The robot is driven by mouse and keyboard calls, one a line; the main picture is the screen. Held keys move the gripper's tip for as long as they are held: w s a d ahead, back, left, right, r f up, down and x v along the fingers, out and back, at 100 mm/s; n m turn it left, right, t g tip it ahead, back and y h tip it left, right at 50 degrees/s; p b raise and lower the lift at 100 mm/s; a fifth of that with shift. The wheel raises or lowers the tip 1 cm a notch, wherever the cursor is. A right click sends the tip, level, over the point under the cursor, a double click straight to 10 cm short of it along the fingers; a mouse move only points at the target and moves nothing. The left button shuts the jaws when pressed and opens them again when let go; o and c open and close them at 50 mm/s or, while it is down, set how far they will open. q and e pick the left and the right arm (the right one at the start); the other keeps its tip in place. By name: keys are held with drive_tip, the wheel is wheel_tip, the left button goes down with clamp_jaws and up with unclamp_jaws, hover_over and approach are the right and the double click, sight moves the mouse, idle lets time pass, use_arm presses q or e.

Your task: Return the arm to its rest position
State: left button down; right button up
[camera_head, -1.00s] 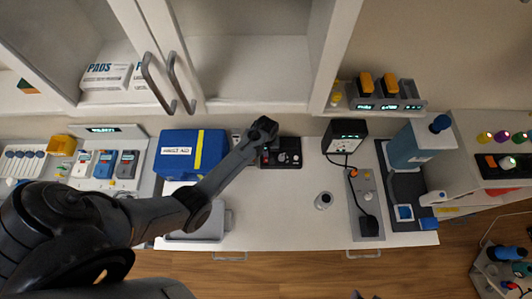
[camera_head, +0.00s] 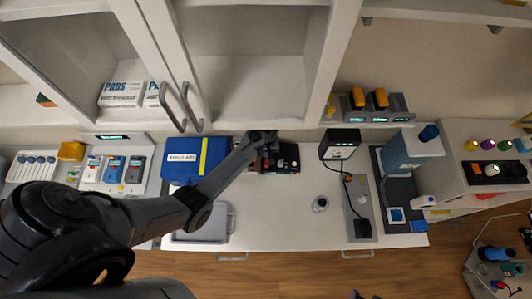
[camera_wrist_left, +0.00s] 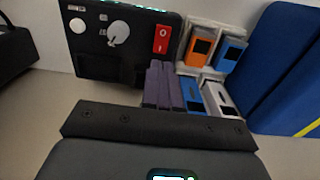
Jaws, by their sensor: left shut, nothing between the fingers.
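My left arm enters the head view from the left and reaches across the counter, elbow bent. My left gripper (camera_head: 264,140) is at the back of the counter, over or just in front of a black device (camera_head: 284,158); its fingers are small and dark there. It is shut and holds nothing. In the left wrist view the device (camera_wrist_left: 100,58) shows a silver knob and a red switch. Purple-grey strips (camera_wrist_left: 163,88) beside it look like my fingers, lying together. My right gripper is not seen clearly; only a small dark tip shows at the bottom edge of the head view.
A blue box (camera_head: 182,160) stands left of the gripper, with a grey tray (camera_head: 212,237) in front. A black meter (camera_head: 340,143), a small cup (camera_head: 320,204) and a blue-grey machine (camera_head: 410,150) are to the right. Open cabinet doors (camera_head: 186,60) hang close above.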

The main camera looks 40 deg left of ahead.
use_arm(q)
drive_tip(key=shift+r+p, duration=0.3)
drive_tip(key=shift+r, duration=0.2)
drive_tip(key=shift+g, duration=0.9)
drive_tip(key=s+f, duration=0.2)
drive_tip(key=s, duration=0.1)
drive_tip(key=s+f, duration=0.2)
drive_tip(key=s, duration=0.2)
drive_tip(key=s+f, duration=0.2)
drive_tip(key=s, duration=0.1)
drive_tip(key=shift+s+a+f, duration=0.25)
drive_tip(key=shift+s+a, duration=0.05)
drive_tip(key=shift+s, duration=0.1)
drive_tip(key=s, duration=0.3)
drive_tip(key=shift+s+a+f+y, duration=0.1)
drive_tip(key=shift+s+f+y, duration=0.2)
drive_tip(key=shift+s+f, duration=0.1)
drive_tip(key=s+d+r+m+t, duration=0.1)
drive_tip(key=s+d+r+m, duration=0.2)
drive_tip(key=s+r, duration=0.3)
drive_tip(key=s+d+r+m+t, duration=0.2)
drive_tip(key=s+d+r+m, duration=0.1)
drive_tip(key=r, duration=0.6)
drive_tip(key=w+d+r+m+t, duration=0.1)
drive_tip(key=d+r+m, duration=0.1)
drive_tip(key=r, duration=0.5)
drive_tip(key=w+d+r+m+t, duration=0.1)
drive_tip(key=d+r+m, duration=0.1)
drive_tip(key=r, duration=0.5)
drive_tip(key=shift+h, duration=0.4)
